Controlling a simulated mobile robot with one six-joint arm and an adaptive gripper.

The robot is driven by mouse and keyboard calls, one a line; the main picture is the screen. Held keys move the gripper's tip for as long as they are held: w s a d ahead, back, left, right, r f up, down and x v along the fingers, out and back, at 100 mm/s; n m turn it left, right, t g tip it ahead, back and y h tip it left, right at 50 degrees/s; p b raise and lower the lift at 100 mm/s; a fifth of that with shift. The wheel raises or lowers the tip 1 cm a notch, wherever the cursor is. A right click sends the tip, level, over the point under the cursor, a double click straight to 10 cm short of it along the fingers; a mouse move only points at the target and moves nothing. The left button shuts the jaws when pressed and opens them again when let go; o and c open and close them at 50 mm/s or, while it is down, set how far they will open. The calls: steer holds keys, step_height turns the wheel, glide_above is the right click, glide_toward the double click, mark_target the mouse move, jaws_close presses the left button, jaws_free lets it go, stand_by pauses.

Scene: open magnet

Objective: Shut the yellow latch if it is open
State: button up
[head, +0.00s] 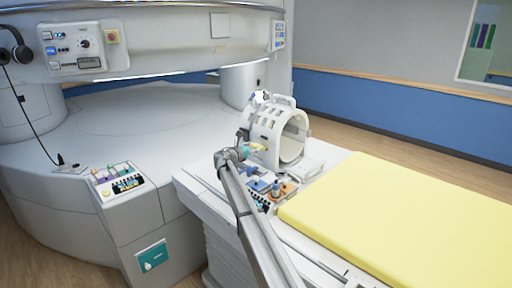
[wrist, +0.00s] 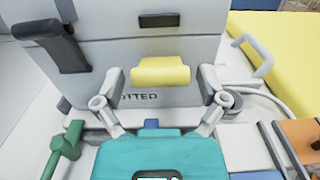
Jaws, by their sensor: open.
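The yellow latch (wrist: 160,72) is a short, wide tab on the pale grey front face of the head coil (wrist: 187,35). It seems to stick out from that face, but I cannot tell for sure whether it is open or shut. In the head view the latch (head: 257,147) is a small yellow patch low on the white, ring-shaped coil (head: 262,127). My gripper (wrist: 160,80) is open and empty, with one finger on each side of the latch and gaps between. In the head view my gripper (head: 240,148) is beside the coil's lower left and partly hides it.
A black handle (wrist: 48,45) juts out left of the latch, and a green lever (wrist: 62,148) stands at lower left. A grey loop handle (wrist: 252,48) is at right. The yellow mattress (head: 400,210) lies on the bed. Small coloured parts crowd the bed's end below the coil.

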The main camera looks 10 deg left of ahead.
steer(key=shift+w+d, duration=0.35)
steer(key=shift+w, duration=0.2)
steer(key=c, duration=1.2)
steer(key=shift+a+r, duration=0.1)
steer(key=shift+a, duration=0.1)
